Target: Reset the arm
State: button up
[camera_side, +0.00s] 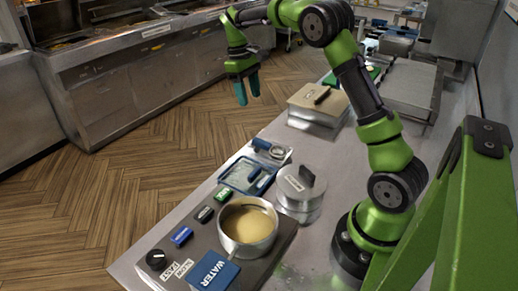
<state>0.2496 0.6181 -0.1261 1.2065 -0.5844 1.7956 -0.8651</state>
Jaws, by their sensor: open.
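My gripper (248,90) is at the top centre of the side view, with its teal fingers pointing down. The fingers are apart and nothing is between them. It hangs in the air, and the wooden floor shows behind it. My green and black arm reaches up from its base at the lower right and bends over to the left. The gripper is apart from everything on the steel counter (318,230).
On the counter stand a pot of tan liquid (248,226), a lidded metal pot (300,190), a blue WATER box (213,272), a blue tray (240,178) and a box with a brown top (318,103). Steel fryers (130,85) stand across the floor. The air around my gripper is clear.

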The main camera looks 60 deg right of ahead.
jog(key=s+a+r+m+t+y, duration=0.1)
jog(key=s+a+r+t, duration=0.2)
jog(key=s+a, duration=0.7)
jog(key=s+a+r+m+t+y, duration=0.1)
jog(key=s+a+r+m+t, duration=0.1)
jog(key=s+a+t, duration=0.4)
jog(key=s+a+r, duration=0.1)
jog(key=s+a, duration=0.3)
jog(key=shift+s+r+m, duration=0.3)
jog(key=shift+s+r, duration=0.05)
jog(key=shift+s, duration=0.05)
